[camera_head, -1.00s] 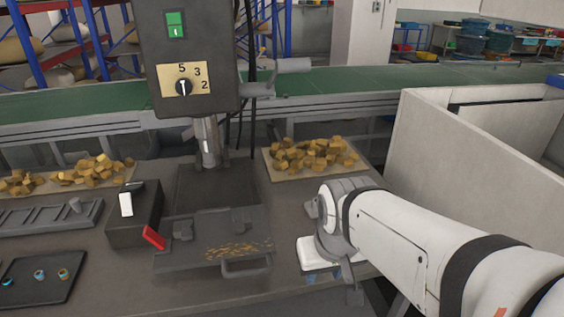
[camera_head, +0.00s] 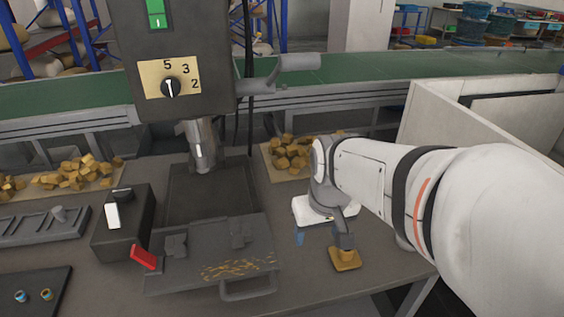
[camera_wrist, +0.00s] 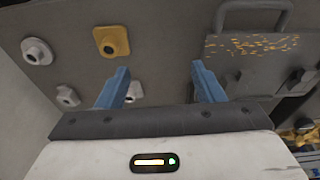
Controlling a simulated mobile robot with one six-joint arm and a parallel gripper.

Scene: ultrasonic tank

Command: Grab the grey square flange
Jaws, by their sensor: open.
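Several flanges lie on the dark table at the left of the wrist view. A grey flange with a raised hub and a squarish base (camera_wrist: 36,51) is at the upper left. A smaller grey one (camera_wrist: 68,96) lies below it, and a pale grey one (camera_wrist: 134,92) is partly hidden behind the left finger; their base shapes are hard to tell. A gold square flange (camera_wrist: 110,41) lies right of the first; the head view also shows it (camera_head: 345,259). My gripper (camera_wrist: 160,77) is open and empty above the table, with the grey flanges left of its middle.
A drill press with a flat plate and handle (camera_head: 248,289) stands left of my gripper. A control box with a red lever (camera_head: 143,258) is beside it. Wood blocks (camera_head: 290,154) lie on a board behind. A pale partition (camera_head: 437,118) rises at the right.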

